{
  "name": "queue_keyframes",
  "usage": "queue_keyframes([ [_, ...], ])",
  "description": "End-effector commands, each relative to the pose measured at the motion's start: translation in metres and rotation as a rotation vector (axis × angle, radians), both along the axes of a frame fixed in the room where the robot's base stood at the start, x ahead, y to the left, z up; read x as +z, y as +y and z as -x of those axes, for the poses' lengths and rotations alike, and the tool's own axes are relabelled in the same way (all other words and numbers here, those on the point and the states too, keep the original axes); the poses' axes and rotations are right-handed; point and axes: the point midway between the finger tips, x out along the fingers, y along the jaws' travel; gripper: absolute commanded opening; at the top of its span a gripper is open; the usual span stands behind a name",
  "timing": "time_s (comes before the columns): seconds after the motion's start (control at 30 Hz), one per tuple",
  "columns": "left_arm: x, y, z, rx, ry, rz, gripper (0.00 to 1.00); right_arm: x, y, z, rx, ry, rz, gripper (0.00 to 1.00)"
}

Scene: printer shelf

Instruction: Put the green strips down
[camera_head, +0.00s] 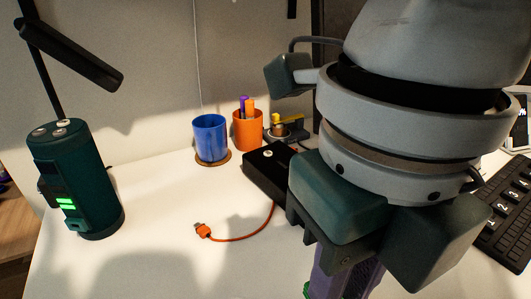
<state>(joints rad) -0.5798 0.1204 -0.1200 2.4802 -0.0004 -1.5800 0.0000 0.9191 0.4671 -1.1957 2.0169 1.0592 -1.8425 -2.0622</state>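Bright green strips (67,204) glow on the side of a dark teal cylinder (85,175), which stands upright at the left of the white desk. A small bit of green (306,290) also shows at the bottom edge, beside a purple piece (345,282) under my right gripper; most of it is cut off. My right gripper (345,255) comes down from the upper right, with large teal blocks over the front of the desk. Its fingertips are hidden, so I cannot tell whether it holds the purple piece. My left gripper is not in view.
A black lamp arm (75,58) rises above the cylinder. A blue cup (210,138) on a coaster, an orange pen holder (247,130) and a black box (266,172) with an orange cable (242,239) stand mid-desk. A black keyboard (505,215) lies right. The front-left desk is clear.

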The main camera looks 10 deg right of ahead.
Motion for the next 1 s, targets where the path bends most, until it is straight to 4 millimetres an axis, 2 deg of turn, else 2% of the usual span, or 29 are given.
queue_keyframes([
  [0.03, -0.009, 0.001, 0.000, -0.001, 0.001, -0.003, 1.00, -0.021, -0.001, 0.001, -0.004, 0.005, 0.003, 0.00],
  [0.1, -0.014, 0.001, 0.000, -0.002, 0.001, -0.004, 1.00, -0.042, -0.001, 0.001, -0.005, 0.006, 0.002, 0.00],
  [0.2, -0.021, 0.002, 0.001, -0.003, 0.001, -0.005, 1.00, -0.066, -0.001, 0.001, -0.004, 0.003, 0.002, 0.00],
  [0.3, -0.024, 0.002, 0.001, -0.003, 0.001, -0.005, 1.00, -0.083, 0.000, 0.000, -0.003, 0.001, 0.001, 0.00],
  [0.53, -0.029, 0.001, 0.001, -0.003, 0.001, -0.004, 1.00, -0.100, 0.000, 0.000, -0.003, 0.000, 0.000, 0.00],
  [0.77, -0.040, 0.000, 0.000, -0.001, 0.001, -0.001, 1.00, -0.134, 0.000, 0.000, -0.004, 0.000, 0.001, 0.00],
  [1.0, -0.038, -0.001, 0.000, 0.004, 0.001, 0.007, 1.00, -0.134, 0.000, -0.001, -0.003, -0.003, -0.001, 0.00],
])
